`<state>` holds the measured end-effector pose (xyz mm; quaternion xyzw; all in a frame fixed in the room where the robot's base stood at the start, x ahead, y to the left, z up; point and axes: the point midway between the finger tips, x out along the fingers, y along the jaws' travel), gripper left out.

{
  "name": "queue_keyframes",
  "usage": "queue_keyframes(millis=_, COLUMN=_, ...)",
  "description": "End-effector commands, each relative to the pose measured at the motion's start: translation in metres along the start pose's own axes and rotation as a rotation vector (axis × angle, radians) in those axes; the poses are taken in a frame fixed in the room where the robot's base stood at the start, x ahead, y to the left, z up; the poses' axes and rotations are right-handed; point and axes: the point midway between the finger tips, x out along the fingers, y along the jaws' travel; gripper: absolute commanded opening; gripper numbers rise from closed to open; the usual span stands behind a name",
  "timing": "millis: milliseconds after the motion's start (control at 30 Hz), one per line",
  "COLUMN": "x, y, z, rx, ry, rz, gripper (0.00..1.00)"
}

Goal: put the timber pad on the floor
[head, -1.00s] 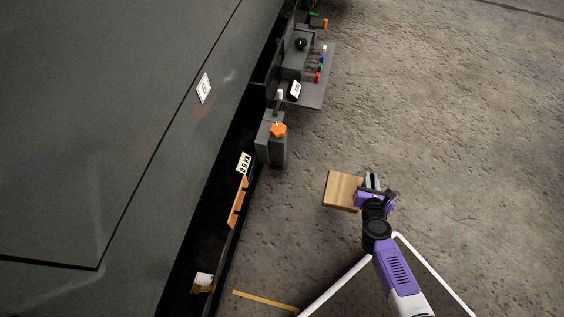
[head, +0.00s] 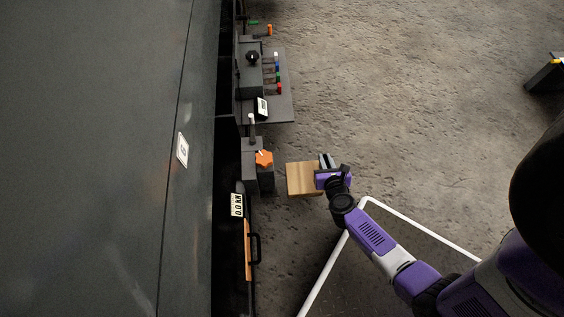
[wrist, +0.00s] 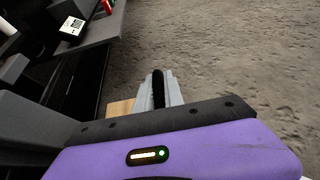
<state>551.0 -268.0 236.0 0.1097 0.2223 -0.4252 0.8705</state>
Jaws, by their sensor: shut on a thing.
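The timber pad (head: 301,179) is a light brown wooden block in the head view, just right of the grey enclosure's fittings. My gripper (head: 325,163) is at its right side and shut on it. In the wrist view a small part of the timber pad (wrist: 120,107) shows left of the grey fingers of my gripper (wrist: 158,88); the rest is hidden behind my gripper's body. The floor (head: 400,120) is rough grey concrete below and around the pad. I cannot tell how high the pad is above it.
A grey box with an orange star knob (head: 264,158) stands close left of the pad. Beyond it is a shelf (head: 283,105) with several coloured knobs. A white line (head: 325,270) bends around my arm. Open floor lies to the right, with a dark object (head: 546,76) at the far right edge.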

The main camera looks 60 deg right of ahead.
Motion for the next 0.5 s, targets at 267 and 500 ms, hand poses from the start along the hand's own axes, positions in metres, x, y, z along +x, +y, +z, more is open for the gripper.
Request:
queue_keyframes(millis=267, x=0.028, y=0.001, z=-0.048, rx=0.000, ry=-0.002, rz=0.002, gripper=0.00)
queue_keyframes(millis=500, x=0.040, y=0.001, z=-0.070, rx=0.002, ry=-0.003, rz=0.002, gripper=0.00)
